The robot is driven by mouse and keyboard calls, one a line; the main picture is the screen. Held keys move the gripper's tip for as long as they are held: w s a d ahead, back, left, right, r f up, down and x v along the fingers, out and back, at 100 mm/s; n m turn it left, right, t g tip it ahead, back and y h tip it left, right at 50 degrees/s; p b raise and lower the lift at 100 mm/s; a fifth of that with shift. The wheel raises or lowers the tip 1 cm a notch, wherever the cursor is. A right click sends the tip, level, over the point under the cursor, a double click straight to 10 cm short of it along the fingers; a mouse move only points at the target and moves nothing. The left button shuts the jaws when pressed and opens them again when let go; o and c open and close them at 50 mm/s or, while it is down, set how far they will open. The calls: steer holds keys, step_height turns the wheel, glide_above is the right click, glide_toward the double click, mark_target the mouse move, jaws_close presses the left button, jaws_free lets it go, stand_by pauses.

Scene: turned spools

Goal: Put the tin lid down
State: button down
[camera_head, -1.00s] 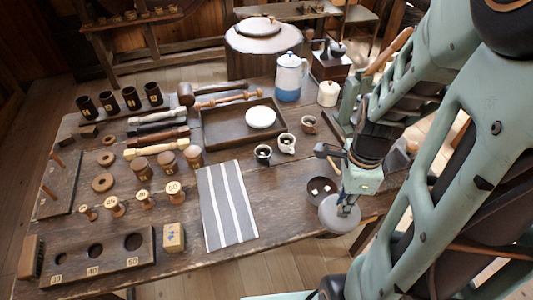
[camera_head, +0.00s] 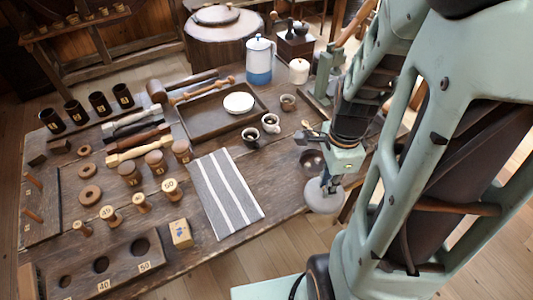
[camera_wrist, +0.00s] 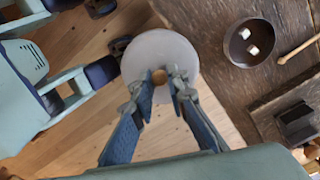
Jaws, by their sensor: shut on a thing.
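The tin lid is a round pale grey disc (camera_head: 324,199) with a small brown knob (camera_wrist: 159,76). My gripper (camera_head: 331,182) is shut on the knob, with a finger on each side of it in the wrist view (camera_wrist: 160,82). The lid (camera_wrist: 160,45) hangs below the fingers at the table's right front edge. In the wrist view it is mostly over the floor, its right side close to the table edge. A dark round bowl (camera_wrist: 234,40) with two white cubes stands on the table beside it. My gripper partly hides this bowl in the head view.
A striped grey cloth (camera_head: 224,194) lies left of the lid, with bare wood (camera_head: 280,185) between. Cups (camera_head: 271,123), a tray (camera_head: 192,130) and a blue-white pot (camera_head: 259,60) stand farther back. A light stick (camera_wrist: 300,49) lies near the bowl.

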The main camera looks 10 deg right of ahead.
steer(key=shift+a+f, duration=0.15)
steer(key=shift+a, duration=0.1)
steer(key=w+a+f+b, duration=0.2)
steer(key=w, duration=0.1)
steer(key=w+a+f+b, duration=0.5)
steer(key=w+f, duration=0.1)
steer(key=shift+w+a+f, duration=0.1)
steer(key=shift+a+f, duration=0.05)
steer(key=shift+a, duration=0.25)
steer(key=shift+w+a+f+b, duration=0.3)
steer(key=shift+b, duration=0.15)
steer(key=shift+w+a+f+b, duration=0.2)
steer(key=shift+w+f+b, duration=0.05)
steer(key=shift+f+b, duration=0.2)
step_height(320, 180, down, 3)
steer(key=shift+b, duration=1.2)
